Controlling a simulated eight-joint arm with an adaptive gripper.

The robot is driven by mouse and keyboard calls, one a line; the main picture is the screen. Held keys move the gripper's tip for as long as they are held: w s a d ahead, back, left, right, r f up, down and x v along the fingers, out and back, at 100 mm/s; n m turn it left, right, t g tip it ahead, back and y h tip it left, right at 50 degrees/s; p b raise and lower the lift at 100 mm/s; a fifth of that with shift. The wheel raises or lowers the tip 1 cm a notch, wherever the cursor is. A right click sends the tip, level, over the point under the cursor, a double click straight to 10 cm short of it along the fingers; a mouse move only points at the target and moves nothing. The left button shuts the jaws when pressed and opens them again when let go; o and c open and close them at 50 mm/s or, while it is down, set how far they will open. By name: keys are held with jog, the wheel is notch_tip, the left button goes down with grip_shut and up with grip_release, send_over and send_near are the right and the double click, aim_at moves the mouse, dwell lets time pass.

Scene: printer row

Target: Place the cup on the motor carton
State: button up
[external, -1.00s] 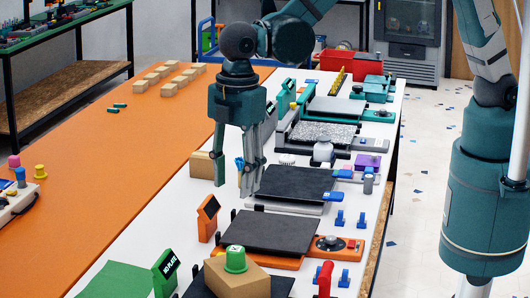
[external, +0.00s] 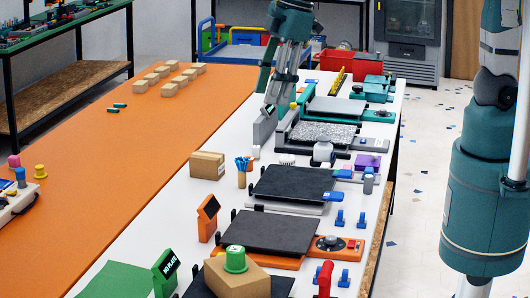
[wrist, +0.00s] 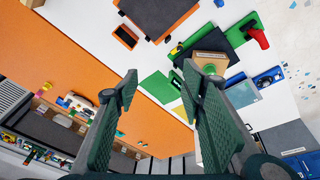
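A green cup (external: 235,259) stands on top of a brown carton (external: 250,286) at the near end of the white table. In the wrist view the cup (wrist: 210,69) and the carton (wrist: 213,41) show at upper right, beyond my right finger. Another brown carton (external: 207,166) sits on the table's left edge, farther back; I cannot read a label on either carton. My gripper (external: 270,98) is above the far part of the table, well away from both cartons. In the wrist view its fingers (wrist: 160,72) are spread apart with nothing between them.
A row of printers with dark plates, such as the nearest orange one (external: 262,232), runs along the table. A pencil holder (external: 242,178) stands beside the farther carton. The orange strip (external: 110,190) at left is mostly clear.

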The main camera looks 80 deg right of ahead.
jog(key=s+d+r+m+t, duration=0.1)
jog(key=s+d+m, duration=0.2)
jog(key=s+d, duration=0.2)
jog(key=s+d+r+m+t, duration=0.1)
jog(key=s+d+m+t, duration=0.1)
jog(key=s+d, duration=0.4)
jog(key=s+d+r+m+t+h, duration=0.1)
jog(key=s+d+m, duration=0.3)
jog(key=d, duration=0.9)
jog(key=shift+s+d+r, duration=0.25)
jog(key=shift+s+r, duration=0.2)
jog(key=shift+s, duration=0.5)
